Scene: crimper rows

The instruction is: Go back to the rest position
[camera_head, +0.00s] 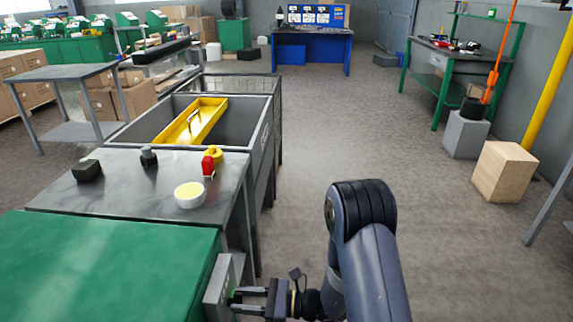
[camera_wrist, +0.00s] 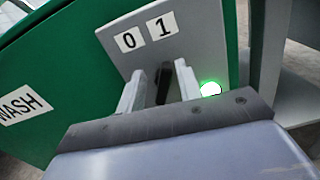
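My gripper (camera_head: 236,299) is low in the head view, its fingers pointing left at the grey switch panel (camera_head: 219,288) on the side of the green machine (camera_head: 110,265). In the wrist view my gripper (camera_wrist: 160,68) is open, with a gap between its two fingers. A black switch lever (camera_wrist: 164,84) shows between the fingers, with no clear contact on either side. The grey panel (camera_wrist: 112,37) bears the labels 0 and 1. A green lamp (camera_wrist: 210,88) is lit right of the fingers. The machine side (camera_wrist: 45,65) carries a WASH label.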

